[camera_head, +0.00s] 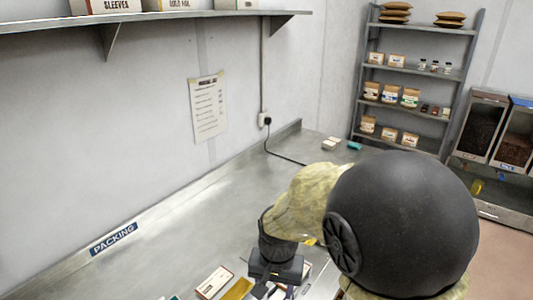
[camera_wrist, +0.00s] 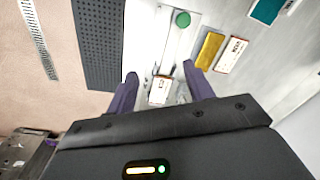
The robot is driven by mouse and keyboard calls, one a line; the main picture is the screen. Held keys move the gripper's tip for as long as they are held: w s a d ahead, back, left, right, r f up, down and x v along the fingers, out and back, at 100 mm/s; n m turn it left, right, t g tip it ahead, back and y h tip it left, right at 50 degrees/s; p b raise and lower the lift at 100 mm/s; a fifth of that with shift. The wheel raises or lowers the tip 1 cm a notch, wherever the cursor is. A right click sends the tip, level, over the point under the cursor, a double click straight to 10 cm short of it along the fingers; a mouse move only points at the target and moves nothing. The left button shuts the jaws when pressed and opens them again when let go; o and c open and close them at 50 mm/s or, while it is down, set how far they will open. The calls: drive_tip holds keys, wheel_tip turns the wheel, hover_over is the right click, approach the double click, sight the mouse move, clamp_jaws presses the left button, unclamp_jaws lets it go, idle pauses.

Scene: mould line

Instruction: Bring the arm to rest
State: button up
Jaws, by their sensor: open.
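My gripper (camera_wrist: 160,86) is open in the wrist view, its two purple fingers spread wide apart. It points down over the steel bench (camera_head: 185,225), with nothing held. A small white and brown box (camera_wrist: 160,92) shows between the fingertips, lying below them; the exact gap is unclear. In the head view my arm's black joint and pale cover fill the lower right and hide part of the bench. The fingers are not clear there.
A white box (camera_head: 214,282) and yellow packet (camera_head: 238,289) lie near the gripper. A green round thing (camera_wrist: 183,18) and dark perforated mat (camera_wrist: 98,45) show in the wrist view. A wall shelf (camera_head: 150,17) hangs above; a rack (camera_head: 413,70) stands behind. The bench's left is clear.

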drive_tip(key=s+d+n+t, duration=0.2)
drive_tip(key=s+d, duration=0.2)
drive_tip(key=d, duration=0.9)
drive_tip(key=shift+s+d, duration=0.2)
drive_tip(key=shift+d, duration=0.1)
